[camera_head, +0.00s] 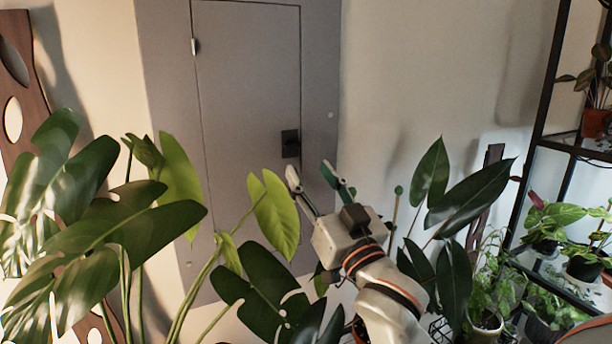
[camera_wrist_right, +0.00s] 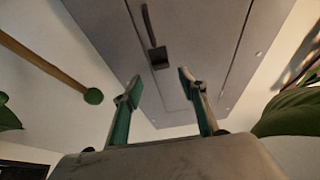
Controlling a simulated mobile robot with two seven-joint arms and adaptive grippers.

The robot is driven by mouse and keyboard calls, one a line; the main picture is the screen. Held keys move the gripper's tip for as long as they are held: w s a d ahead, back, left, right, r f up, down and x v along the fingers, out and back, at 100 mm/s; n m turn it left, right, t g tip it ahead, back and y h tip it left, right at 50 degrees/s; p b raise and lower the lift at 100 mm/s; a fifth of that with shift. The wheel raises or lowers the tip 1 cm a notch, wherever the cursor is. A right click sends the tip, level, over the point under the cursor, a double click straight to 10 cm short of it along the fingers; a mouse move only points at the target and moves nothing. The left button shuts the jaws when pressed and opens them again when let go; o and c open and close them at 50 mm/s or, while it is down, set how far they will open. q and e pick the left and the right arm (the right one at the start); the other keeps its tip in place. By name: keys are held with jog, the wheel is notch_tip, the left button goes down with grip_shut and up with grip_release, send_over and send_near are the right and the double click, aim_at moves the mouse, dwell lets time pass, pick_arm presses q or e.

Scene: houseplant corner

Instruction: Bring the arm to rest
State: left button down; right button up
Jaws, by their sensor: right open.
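My right arm (camera_head: 385,290) comes up from the bottom of the head view, tilted up and to the left. Its gripper (camera_head: 310,172) is open, with nothing between the fingers, in front of the grey cabinet door. The open fingers (camera_wrist_right: 158,88) also show in the right wrist view, with the grey door and its dark latch behind them. Several large green leaves stand close to the left of the gripper. A yellow-green leaf (camera_head: 275,215) is right beside the fingers; I cannot tell whether it touches them. My left gripper is not in view.
The grey cabinet (camera_head: 245,100) stands at the back with a dark latch (camera_head: 290,143). Big monstera leaves (camera_head: 50,180) fill the left. A dark-leaved plant (camera_head: 470,200) is right of my arm. A black shelf (camera_head: 545,100) with several pots stands at the far right. A green-tipped stake (camera_wrist_right: 93,96) is near the fingers.

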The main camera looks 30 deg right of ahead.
jog(key=a+f+n+g+y, duration=0.1)
jog(key=a+f+n+g, duration=0.15)
jog(key=f, duration=1.45)
jog(key=a+f+n+g+y, duration=0.15)
jog(key=f+g, duration=0.25)
jog(key=f, duration=1.3)
jog(key=s+a+f+g, duration=0.1)
jog(key=s+f+g, duration=0.1)
jog(key=s+f, duration=0.8)
jog(key=s+a+f+n+g+y, duration=0.1)
jog(key=s+a+f+g, duration=0.1)
jog(key=s+f, duration=0.8)
notch_tip(320, 180, down, 7)
jog(key=shift+a+f+g, duration=0.15)
jog(key=shift+g, duration=0.7)
